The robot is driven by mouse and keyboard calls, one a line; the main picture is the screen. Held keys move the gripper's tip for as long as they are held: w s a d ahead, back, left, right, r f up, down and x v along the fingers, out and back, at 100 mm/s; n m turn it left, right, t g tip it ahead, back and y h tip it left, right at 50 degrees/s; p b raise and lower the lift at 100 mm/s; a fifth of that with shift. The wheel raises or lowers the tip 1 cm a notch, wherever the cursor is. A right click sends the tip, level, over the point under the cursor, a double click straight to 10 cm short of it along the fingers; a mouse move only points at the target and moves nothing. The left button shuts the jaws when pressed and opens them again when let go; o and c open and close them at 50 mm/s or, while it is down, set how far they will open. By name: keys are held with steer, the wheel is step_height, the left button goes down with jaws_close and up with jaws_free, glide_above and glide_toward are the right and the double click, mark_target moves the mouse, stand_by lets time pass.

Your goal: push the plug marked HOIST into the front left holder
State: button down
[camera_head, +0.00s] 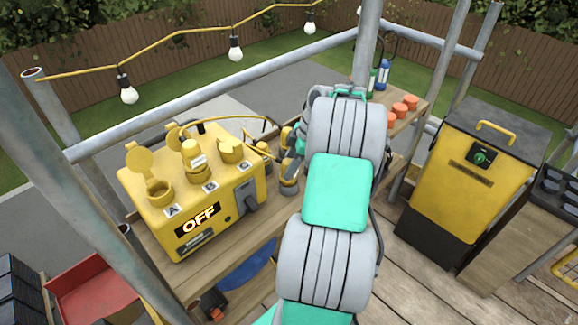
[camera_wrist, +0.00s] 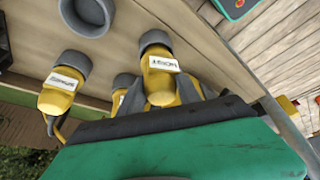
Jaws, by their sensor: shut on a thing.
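My gripper (camera_wrist: 160,92) is shut on a yellow plug (camera_wrist: 160,82) with a grey end and a white label. Its small print looks like HOIST, but I cannot read it for sure. The grey end points away from the gripper, over the wooden shelf (camera_wrist: 185,17). I cannot tell whether it touches the shelf or sits in a holder. In the head view, my arm hides most of the gripper and the held plug. A second labelled yellow plug (camera_wrist: 58,92) is at the left in the wrist view, with its grey end toward the shelf.
A yellow power box (camera_head: 150,215) reading OFF has sockets A, B and C; A's lid is raised and a labelled plug (camera_head: 193,155) is at B.

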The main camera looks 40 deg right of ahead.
steer(key=shift+f+b, duration=0.65)
steer(key=c, duration=1.1)
jaws_free()
steer(key=p+v, duration=0.8)
steer(key=v, duration=0.3)
steer(key=shift+p, duration=0.3)
